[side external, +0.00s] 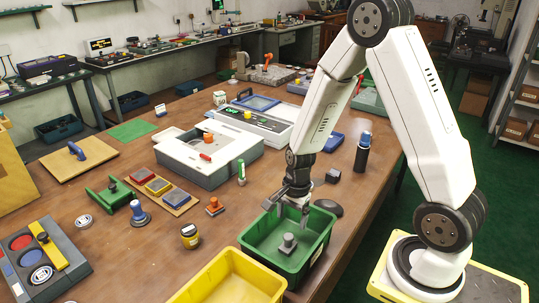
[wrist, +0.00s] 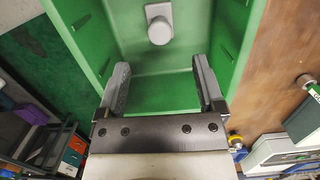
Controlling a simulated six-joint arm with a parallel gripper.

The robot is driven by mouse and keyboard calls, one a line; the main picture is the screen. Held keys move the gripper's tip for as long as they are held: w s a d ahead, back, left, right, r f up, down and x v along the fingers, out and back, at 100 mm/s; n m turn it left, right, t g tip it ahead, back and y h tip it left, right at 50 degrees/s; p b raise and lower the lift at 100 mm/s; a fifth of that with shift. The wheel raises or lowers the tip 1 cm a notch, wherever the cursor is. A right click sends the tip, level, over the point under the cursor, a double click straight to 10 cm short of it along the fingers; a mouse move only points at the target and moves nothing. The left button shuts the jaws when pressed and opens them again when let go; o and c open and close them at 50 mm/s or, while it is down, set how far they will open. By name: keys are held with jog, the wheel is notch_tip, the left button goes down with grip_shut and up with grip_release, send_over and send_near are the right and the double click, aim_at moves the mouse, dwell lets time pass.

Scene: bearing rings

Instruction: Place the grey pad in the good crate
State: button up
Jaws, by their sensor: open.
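The grey pad (side external: 288,244), a small block with a round knob on top, lies on the floor of the green crate (side external: 318,241). In the wrist view the pad (wrist: 159,22) shows near the top, inside the green crate (wrist: 72,22). My gripper (side external: 287,207) is over the green crate, above the pad. In the wrist view its two fingers (wrist: 160,80) are spread with nothing between them, and the pad is apart from them. I cannot read any label on the crate.
A yellow crate (side external: 204,277) stands beside the green one at the front. A dark bottle (side external: 362,153) and a dark rounded object (side external: 328,208) are near the right edge. A small jar (side external: 189,236) and an orange-handled stamp (side external: 214,206) are to the left.

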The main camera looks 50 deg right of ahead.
aim_at(292, 235)
jog(key=shift+d+r, duration=0.2)
jog(key=shift+r, duration=1.4)
jog(key=s+a+r+n+t, duration=0.1)
jog(key=s+a+r+n, duration=0.1)
jog(key=n, duration=0.7)
jog(key=s+a+r+n+t+h, duration=0.1)
jog(key=a+r+n, duration=0.3)
jog(key=n, duration=0.5)
jog(key=shift+s+a+r+t, duration=0.3)
jog(key=shift+s+r, duration=0.1)
jog(key=shift+r, duration=0.2)
